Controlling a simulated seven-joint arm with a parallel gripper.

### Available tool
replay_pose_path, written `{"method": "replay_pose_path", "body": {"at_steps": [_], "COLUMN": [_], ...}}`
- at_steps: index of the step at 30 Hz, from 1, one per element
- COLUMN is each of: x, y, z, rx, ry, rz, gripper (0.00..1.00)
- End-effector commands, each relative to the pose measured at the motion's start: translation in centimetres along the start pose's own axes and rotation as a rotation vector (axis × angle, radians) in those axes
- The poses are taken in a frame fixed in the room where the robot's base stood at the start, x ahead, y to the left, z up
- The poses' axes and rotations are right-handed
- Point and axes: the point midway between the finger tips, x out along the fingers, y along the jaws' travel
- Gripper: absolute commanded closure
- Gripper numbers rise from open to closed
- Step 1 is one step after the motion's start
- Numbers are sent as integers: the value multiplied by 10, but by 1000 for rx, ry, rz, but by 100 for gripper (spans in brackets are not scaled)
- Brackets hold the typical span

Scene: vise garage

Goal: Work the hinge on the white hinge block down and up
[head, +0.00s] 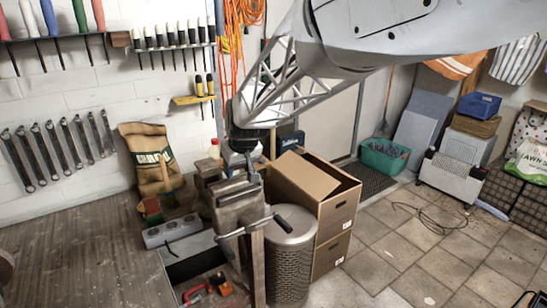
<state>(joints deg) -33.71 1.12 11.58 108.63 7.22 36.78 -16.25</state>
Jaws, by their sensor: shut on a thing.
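A metal vise (237,208) stands on a post in the lower middle of the head view, its handle bar sticking out to the right. My gripper (246,166) reaches down from above to the top of the vise. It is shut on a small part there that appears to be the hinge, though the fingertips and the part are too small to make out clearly. I cannot pick out the white hinge block; it seems hidden around the vise jaws and my gripper.
An open cardboard box (318,190) and a round metal bin (290,250) stand close to the right of the vise. Tools hang on the wall. Tiled floor at right is mostly clear.

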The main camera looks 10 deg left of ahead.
Motion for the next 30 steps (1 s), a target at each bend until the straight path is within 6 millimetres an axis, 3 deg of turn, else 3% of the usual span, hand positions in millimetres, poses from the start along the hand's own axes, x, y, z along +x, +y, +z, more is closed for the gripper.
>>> {"method": "replay_pose_path", "body": {"at_steps": [3, 17, 30], "x": [0, -2, -9], "y": [0, 0, 0], "z": [0, -4, -19], "rx": [0, -1, 0], "ry": [0, -67, -336], "rz": [0, 0, -1], "gripper": [92, 93, 93]}}
